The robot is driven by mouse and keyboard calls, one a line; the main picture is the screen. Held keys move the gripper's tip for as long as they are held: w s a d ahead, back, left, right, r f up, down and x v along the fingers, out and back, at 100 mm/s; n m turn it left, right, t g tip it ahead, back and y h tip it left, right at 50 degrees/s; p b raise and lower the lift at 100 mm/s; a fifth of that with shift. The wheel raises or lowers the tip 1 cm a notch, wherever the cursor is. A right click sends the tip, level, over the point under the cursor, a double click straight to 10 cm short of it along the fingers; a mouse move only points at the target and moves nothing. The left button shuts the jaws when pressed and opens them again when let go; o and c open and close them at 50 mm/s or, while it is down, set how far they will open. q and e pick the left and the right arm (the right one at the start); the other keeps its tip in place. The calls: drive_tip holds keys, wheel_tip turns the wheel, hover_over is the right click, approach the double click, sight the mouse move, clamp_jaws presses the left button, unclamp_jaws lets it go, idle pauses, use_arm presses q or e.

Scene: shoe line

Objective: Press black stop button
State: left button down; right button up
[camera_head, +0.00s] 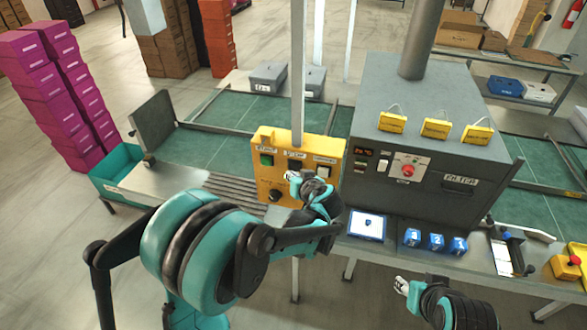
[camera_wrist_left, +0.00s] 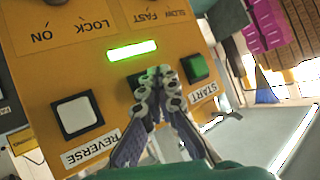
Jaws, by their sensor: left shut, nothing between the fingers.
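The yellow control box (camera_head: 273,184) stands in front of the conveyor. The black stop button (camera_head: 294,164) sits between the green start button (camera_head: 267,160) and the white reverse button (camera_head: 323,172). My left gripper (camera_head: 292,177) is shut and empty just below the black button. In the left wrist view its fingertips (camera_wrist_left: 158,80) overlap the black button (camera_wrist_left: 135,83) and hide most of it. I cannot tell whether they touch. The green (camera_wrist_left: 196,68) and white (camera_wrist_left: 77,116) buttons are uncovered there. My right gripper (camera_head: 401,286) is low at the right, its opening unclear.
A lit green bar (camera_wrist_left: 132,50) is on the box beside the buttons. A dark knob (camera_head: 275,196) is on its lower part. The grey machine (camera_head: 440,135) with a red button (camera_head: 407,170) stands to the right.

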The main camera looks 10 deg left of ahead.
use_arm(q)
drive_tip(key=shift+w, duration=0.1)
drive_tip(key=shift+w, duration=0.35)
drive_tip(key=shift+w+b, duration=0.3)
drive_tip(key=shift+w, duration=0.25)
idle(0.8)
drive_tip(key=shift+s, duration=1.05)
drive_tip(key=shift+s+a+b, duration=0.1)
drive_tip(key=shift+s+b, duration=0.2)
drive_tip(key=shift+s, duration=2.15)
